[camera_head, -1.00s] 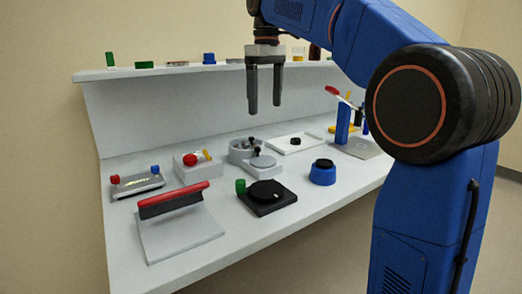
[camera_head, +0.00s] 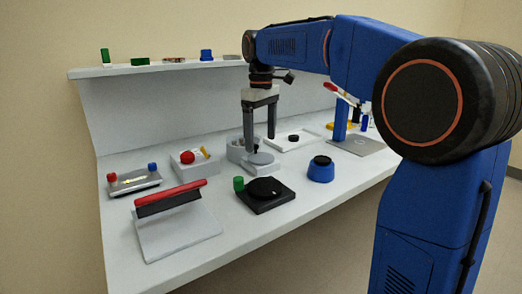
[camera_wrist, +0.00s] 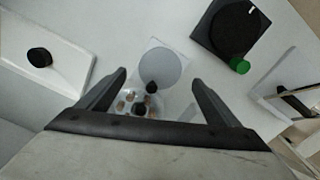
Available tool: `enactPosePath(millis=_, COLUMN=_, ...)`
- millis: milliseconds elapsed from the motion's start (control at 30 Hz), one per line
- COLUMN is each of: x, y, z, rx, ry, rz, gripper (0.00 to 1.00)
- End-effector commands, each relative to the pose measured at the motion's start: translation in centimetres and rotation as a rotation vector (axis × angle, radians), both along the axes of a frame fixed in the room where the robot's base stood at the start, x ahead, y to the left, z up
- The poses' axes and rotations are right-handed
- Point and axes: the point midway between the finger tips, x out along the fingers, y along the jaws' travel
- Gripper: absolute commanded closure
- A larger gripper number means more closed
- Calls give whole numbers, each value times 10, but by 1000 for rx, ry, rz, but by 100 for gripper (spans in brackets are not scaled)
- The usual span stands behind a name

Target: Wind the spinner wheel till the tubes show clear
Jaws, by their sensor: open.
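The spinner stands mid-bench. Its pale grey round wheel (camera_head: 261,158) lies flat on a block in front of a round grey bowl (camera_head: 235,150). In the wrist view the wheel (camera_wrist: 158,66) shows a small black knob (camera_wrist: 151,87) at its edge. The tubes (camera_wrist: 128,101) show as brownish spots around a dark hub in the bowl; whether they are clear I cannot tell. My gripper (camera_head: 260,145) is open, pointing down above the spinner. In the wrist view the wheel and knob appear between its fingers (camera_wrist: 159,76), with no contact visible.
A black turntable-like device with a green knob (camera_head: 264,190) and a blue round pot (camera_head: 321,169) stand in front. A red-handled press (camera_head: 172,197) is at front left. A white tray with a black knob (camera_head: 293,138) lies to the right behind. A shelf runs behind.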

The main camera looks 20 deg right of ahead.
Motion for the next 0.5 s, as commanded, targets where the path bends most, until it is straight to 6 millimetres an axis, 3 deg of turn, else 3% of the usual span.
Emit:
enactPosePath(millis=200, x=0, y=0, z=-32, rx=-1, ry=2, rz=0, gripper=15)
enactPosePath(millis=500, x=0, y=0, z=-47, rx=1, ry=-1, rz=0, gripper=15)
